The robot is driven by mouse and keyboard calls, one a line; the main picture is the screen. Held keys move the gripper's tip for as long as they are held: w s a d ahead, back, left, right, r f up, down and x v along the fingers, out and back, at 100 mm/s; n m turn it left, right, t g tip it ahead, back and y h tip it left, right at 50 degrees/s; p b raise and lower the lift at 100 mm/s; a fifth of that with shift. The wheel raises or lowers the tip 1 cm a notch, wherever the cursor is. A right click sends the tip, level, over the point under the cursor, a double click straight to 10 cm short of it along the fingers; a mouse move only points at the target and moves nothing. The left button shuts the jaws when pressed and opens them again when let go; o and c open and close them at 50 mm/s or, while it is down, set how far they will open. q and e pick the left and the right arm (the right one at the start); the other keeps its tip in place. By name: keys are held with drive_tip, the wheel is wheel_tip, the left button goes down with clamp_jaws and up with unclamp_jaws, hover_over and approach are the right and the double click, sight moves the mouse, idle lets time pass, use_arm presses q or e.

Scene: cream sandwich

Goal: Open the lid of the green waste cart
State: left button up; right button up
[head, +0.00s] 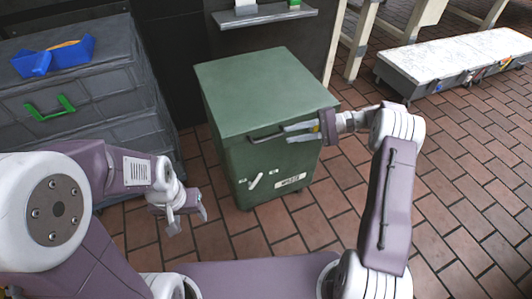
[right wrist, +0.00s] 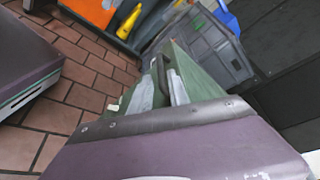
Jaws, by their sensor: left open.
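The green waste cart (head: 262,165) stands upright in the middle of the head view. Its flat green lid (head: 265,88) is down. A dark bar handle (head: 264,137) runs along the lid's front edge; it also shows in the right wrist view (right wrist: 163,72). My right gripper (head: 285,133) is at the right part of this handle, its two fingers apart with the bar between them. In the right wrist view the fingers (right wrist: 163,90) stand either side of the bar; contact is unclear. My left gripper (head: 188,222) is open and empty, low over the floor left of the cart.
A small shelf (head: 264,16) hangs behind the lid. A low white-topped platform (head: 455,57) is at the back right. The brick floor (head: 465,180) at right is clear.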

sight(271, 138)
drive_tip(key=shift+d, duration=0.15)
drive_tip(key=b+x, duration=0.3)
drive_tip(key=x, duration=0.5)
drive_tip(key=shift+f, duration=0.1)
drive_tip(key=shift+a, duration=0.55)
clamp_jaws()
idle(0.6)
